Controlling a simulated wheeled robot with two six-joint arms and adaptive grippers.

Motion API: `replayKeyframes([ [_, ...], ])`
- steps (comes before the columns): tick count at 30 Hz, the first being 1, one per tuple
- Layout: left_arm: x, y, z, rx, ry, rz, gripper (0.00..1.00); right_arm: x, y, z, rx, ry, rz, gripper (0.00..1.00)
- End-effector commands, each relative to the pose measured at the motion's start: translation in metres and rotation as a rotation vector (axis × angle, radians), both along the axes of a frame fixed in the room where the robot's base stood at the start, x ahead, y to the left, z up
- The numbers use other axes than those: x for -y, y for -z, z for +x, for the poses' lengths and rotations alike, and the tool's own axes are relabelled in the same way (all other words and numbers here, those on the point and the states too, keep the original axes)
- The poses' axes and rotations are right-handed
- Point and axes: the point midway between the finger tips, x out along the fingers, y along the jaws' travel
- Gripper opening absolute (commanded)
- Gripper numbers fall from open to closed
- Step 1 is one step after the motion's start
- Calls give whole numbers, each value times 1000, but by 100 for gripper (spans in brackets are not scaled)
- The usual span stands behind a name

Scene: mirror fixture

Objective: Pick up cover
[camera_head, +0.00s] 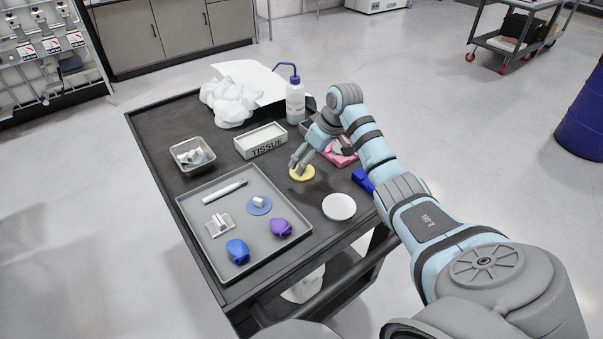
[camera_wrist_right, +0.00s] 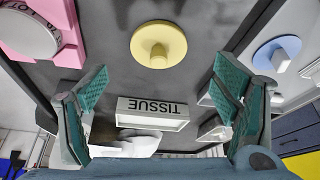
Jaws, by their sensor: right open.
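A yellow round disc with a central knob (camera_head: 302,173), which looks like a cover, lies on the dark cart top (camera_head: 150,119). In the right wrist view the yellow disc (camera_wrist_right: 158,46) lies between and beyond the fingers, with a clear gap on both sides. My right gripper (camera_head: 297,165) is open and empty, just above the disc; its spread green-padded fingers (camera_wrist_right: 159,72) show in the wrist view. A similar blue disc with a white knob (camera_head: 259,204) lies on the grey tray (camera_head: 187,214). My left gripper is not in view.
A tissue box (camera_head: 261,142), wash bottle (camera_head: 295,103) and small metal tray (camera_head: 191,155) stand behind. A pink holder (camera_wrist_right: 78,40) with a round lettered piece is close by. A white dish (camera_head: 339,207) sits near the cart edge. Blue (camera_head: 238,251) and purple (camera_head: 281,228) pieces lie on the tray.

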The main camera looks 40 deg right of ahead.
Motion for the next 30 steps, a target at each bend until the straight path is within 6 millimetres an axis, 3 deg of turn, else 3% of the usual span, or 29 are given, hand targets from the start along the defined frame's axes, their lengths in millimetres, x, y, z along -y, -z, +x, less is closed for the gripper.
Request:
replayKeyframes([
  [10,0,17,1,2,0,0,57,-5,50,28,0,2,1,82],
  [17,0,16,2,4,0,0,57,-4,53,30,0,2,-2,82],
  [24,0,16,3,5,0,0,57,-4,52,30,0,2,-2,48],
  [30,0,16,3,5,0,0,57,-4,52,30,0,2,-2,47],
])
